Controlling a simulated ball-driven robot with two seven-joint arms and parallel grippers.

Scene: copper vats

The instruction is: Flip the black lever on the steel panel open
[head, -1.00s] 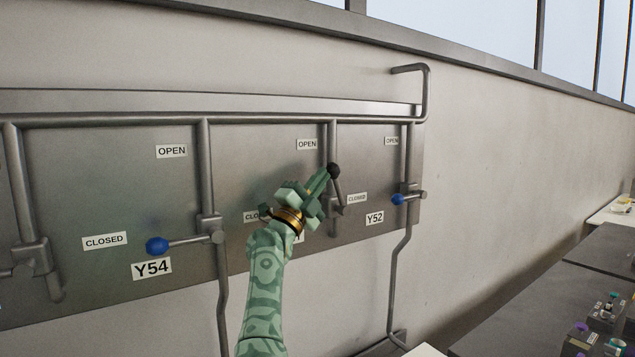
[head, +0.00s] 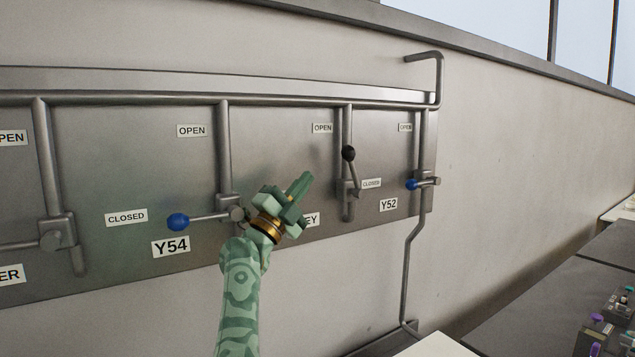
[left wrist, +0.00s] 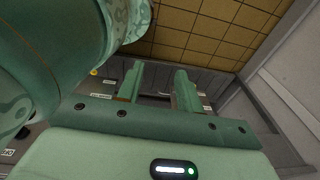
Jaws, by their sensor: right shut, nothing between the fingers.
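The black lever (head: 348,154) is on the steel panel (head: 290,150), on the pipe between the two blue-knobbed levers. Its handle stands nearly upright, tilted slightly left, with the black knob up, right of and a little below an OPEN label (head: 322,128). My right gripper (head: 302,184) is shut and empty, left of and below the black knob, with a visible gap to it. It partly hides a label ending in EY. My left gripper (left wrist: 158,85) shows only in the left wrist view; its two fingers are apart with nothing seen between them.
Blue levers at Y54 (head: 178,222) and Y52 (head: 412,184) lie sideways near CLOSED labels. Pipes run across the panel, one bent out at its right end (head: 438,80). Dark worktops (head: 600,260) with small items stand at right. Bare wall lies between.

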